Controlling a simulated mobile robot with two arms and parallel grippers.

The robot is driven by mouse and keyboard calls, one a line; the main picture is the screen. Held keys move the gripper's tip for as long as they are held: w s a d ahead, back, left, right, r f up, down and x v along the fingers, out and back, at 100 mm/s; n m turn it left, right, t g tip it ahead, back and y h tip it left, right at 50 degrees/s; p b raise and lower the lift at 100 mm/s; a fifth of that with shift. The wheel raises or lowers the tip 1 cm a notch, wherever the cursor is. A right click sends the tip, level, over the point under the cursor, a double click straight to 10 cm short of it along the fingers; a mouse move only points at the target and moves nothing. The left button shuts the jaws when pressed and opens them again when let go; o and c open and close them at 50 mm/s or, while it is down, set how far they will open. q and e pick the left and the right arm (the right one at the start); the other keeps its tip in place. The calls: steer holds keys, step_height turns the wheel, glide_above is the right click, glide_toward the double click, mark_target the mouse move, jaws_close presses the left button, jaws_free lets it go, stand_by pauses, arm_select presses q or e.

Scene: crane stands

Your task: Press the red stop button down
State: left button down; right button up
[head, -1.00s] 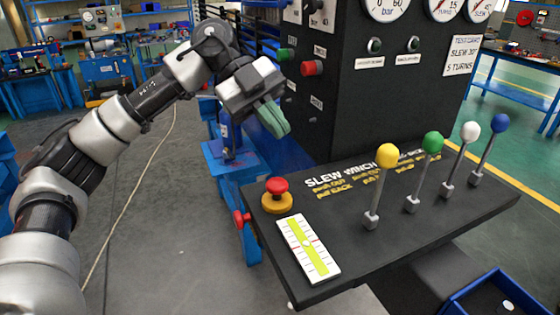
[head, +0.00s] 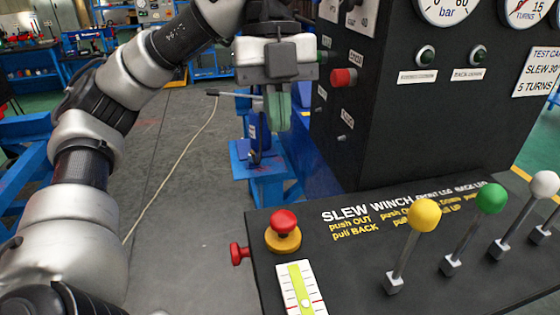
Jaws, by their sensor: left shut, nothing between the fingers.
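A red mushroom stop button (head: 284,221) sits on a round yellow base at the far left corner of the black console (head: 352,265). My left gripper (head: 278,128) points downward with its greenish fingers shut and empty. In the picture it hangs straight above the button, clearly apart from it. The button is fully visible. My right gripper is not in view.
A second red knob (head: 240,254) sticks out of the console's left side. A yellow lever (head: 424,215) and a green lever (head: 491,199) stand to the right. The black gauge cabinet (head: 400,130) rises behind, with a red knob (head: 344,77).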

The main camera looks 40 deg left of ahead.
mark_target(284, 219)
arm_select(q)
steer(key=x, duration=0.6)
steer(key=shift+f, duration=0.2)
steer(key=x, duration=0.2)
steer(key=p+x, duration=0.1)
steer(key=x, duration=0.1)
steer(key=p+x, duration=0.1)
steer(key=x, duration=0.1)
steer(key=shift+w+a+f, duration=0.25)
steer(key=shift+w, duration=0.15)
steer(key=shift+f, duration=0.3)
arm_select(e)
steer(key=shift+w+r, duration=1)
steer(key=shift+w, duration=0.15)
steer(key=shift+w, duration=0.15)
